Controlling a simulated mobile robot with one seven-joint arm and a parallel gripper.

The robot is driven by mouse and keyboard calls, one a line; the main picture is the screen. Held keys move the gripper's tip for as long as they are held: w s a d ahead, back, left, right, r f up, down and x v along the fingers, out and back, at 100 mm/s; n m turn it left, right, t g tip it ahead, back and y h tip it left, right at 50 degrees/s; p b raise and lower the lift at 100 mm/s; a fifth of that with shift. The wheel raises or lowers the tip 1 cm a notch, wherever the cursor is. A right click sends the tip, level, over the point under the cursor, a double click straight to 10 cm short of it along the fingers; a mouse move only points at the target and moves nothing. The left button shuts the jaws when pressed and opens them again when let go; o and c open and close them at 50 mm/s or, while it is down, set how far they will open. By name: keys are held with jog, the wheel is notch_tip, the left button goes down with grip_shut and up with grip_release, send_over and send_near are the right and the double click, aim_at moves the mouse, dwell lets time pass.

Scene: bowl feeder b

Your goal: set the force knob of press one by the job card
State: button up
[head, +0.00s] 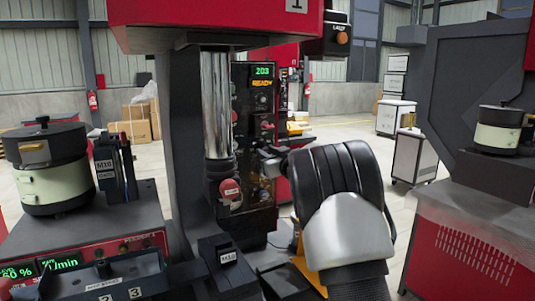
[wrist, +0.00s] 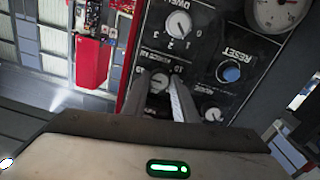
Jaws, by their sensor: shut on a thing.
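Press one is the red and grey machine with a 1 sign (head: 297,5) at its top. Its dark control panel (head: 262,100) has a green display reading about 203 and an amber ready line. My gripper (head: 268,163) is at the panel, partly hidden by my arm. In the wrist view my gripper (wrist: 166,95) is shut on a small knob (wrist: 158,83) with a scale around it; its label is too small to read surely. The dwell knob (wrist: 179,25) is above it. The blue reset button (wrist: 229,74) is to its right. No job card can be made out.
A gauge (wrist: 278,12) and another small knob (wrist: 212,113) are close on the panel. The steel column (head: 216,105) of the press stands left of my arm. A bowl feeder (head: 52,165) is at left, another (head: 498,130) at right.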

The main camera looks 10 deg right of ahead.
jog(key=shift+d+n+y+b, duration=0.1)
jog(key=shift+n+y+b, duration=0.2)
jog(key=shift+n+b, duration=7.05)
jog(key=n+p, duration=0.3)
jog(key=shift+n+p, duration=0.3)
jog(key=shift+n, duration=0.05)
jog(key=o, duration=1.1)
jog(key=shift+c, duration=0.2)
